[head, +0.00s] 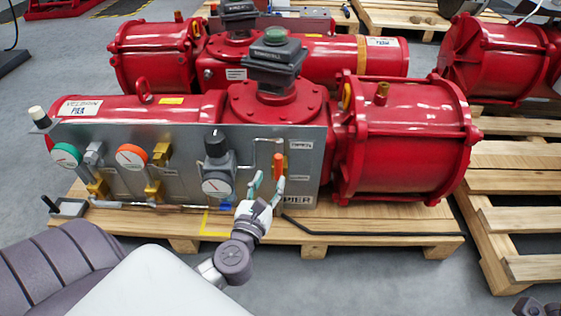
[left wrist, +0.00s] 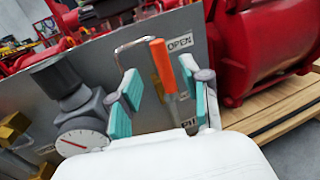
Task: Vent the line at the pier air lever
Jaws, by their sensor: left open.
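The air lever (head: 278,165) has an upright orange handle on the grey panel (head: 120,180) of the front red actuator, which bears PIER labels. In the left wrist view the orange handle (left wrist: 163,65) stands up beside a label reading OPEN (left wrist: 180,42). My left gripper (head: 267,184) is open in front of the panel, just below and left of the handle in the head view. In the left wrist view its teal-padded fingers (left wrist: 162,82) stand on either side of the handle. Contact with the lever cannot be made out.
Left of the lever are a regulator with a dark knob (head: 216,145), an orange-rimmed gauge (head: 131,157) and a green-rimmed gauge (head: 66,155). A wooden pallet (head: 380,225) carries the actuator. Another red actuator (head: 330,57) stands behind. Open floor lies in front.

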